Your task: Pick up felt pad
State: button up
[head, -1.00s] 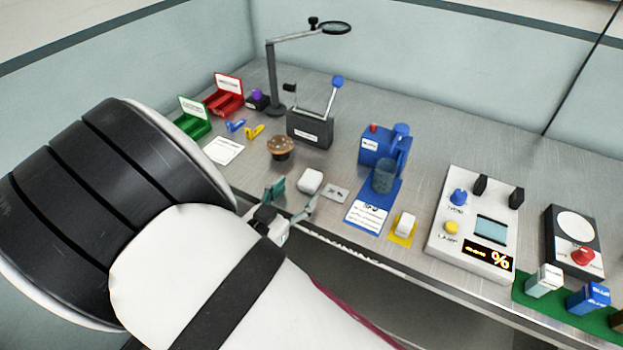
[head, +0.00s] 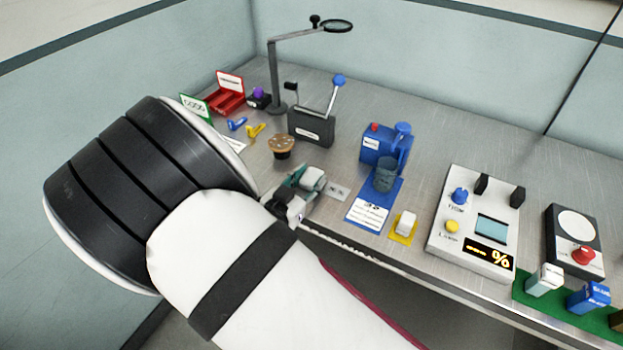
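A small white block with rounded edges (head: 313,177) is probably the felt pad; no label shows on it. It is at the near edge of the metal bench, left of a small grey plate. My gripper (head: 305,184) is at this block, with one teal-tipped finger on its far left side and the other finger on its near side. The fingers partly hide the block. I cannot tell whether they touch it or whether it is lifted. Another white block (head: 406,222) sits on a yellow mat to the right.
The grey plate (head: 337,191) and a blue mat with a white card (head: 368,214) are right of my gripper. A brown round-topped object (head: 282,146) stands behind it. A blue device (head: 384,147) and white control panel (head: 475,222) stand farther right. The bench's front edge is close.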

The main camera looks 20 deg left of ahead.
aim_at(309, 180)
jog(key=shift+r, duration=0.15)
jog(key=shift+r, duration=0.6)
notch_tip(309, 180, up, 2)
jog(key=shift+r, duration=0.15)
jog(key=s+d+r, duration=0.1)
jog(key=s+d, duration=0.9)
jog(key=s, duration=0.2)
jog(key=shift+d, duration=0.2)
jog(key=shift+s+r, duration=0.1)
